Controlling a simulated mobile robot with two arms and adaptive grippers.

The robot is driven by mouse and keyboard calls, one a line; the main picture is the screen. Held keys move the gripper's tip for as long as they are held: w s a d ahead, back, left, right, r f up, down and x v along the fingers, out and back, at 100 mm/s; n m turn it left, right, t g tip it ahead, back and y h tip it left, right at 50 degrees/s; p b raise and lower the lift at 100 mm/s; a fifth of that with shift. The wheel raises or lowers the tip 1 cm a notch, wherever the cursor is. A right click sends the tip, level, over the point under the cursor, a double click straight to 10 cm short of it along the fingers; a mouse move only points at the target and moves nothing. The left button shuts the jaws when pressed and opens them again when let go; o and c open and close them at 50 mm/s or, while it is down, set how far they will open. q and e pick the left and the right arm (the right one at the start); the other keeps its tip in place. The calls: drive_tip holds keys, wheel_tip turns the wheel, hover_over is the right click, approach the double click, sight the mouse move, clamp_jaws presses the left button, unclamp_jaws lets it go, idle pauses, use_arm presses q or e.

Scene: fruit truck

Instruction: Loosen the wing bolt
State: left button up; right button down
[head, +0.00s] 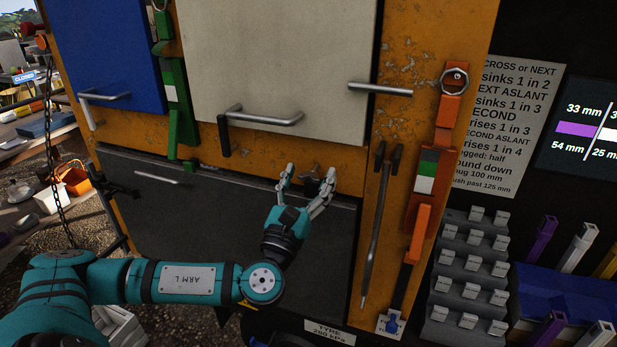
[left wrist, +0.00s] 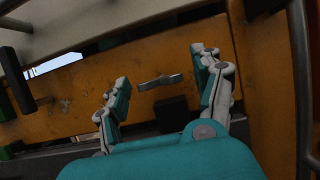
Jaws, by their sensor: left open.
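The wing bolt (left wrist: 160,81) is a small grey metal piece with flat wings on the worn orange panel (left wrist: 75,100). In the left wrist view its wings lie nearly level, with a slight tilt. My left gripper (head: 309,176) is open in front of the orange strip below the pale door. In the left wrist view its fingers (left wrist: 161,72) stand on either side of the wing bolt, apart from it. A dark block (left wrist: 170,110) sits just below the bolt. In the head view the bolt is small and dark between the fingertips. My right gripper is not in view.
A pale door (head: 275,60) with a bar handle (head: 265,118) is above my left gripper. A dark panel (head: 200,240) lies below. A metal bar (head: 377,225) and an orange latch (head: 418,235) are on the right. A sign (head: 508,125) and grey rack (head: 460,265) stand further right.

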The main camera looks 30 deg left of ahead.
use_arm(q)
drive_tip(key=c, duration=1.2)
drive_tip(key=shift+w, duration=0.1)
drive_tip(key=shift+c, duration=0.2)
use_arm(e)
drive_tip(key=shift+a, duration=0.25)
use_arm(q)
drive_tip(key=shift+f, duration=0.1)
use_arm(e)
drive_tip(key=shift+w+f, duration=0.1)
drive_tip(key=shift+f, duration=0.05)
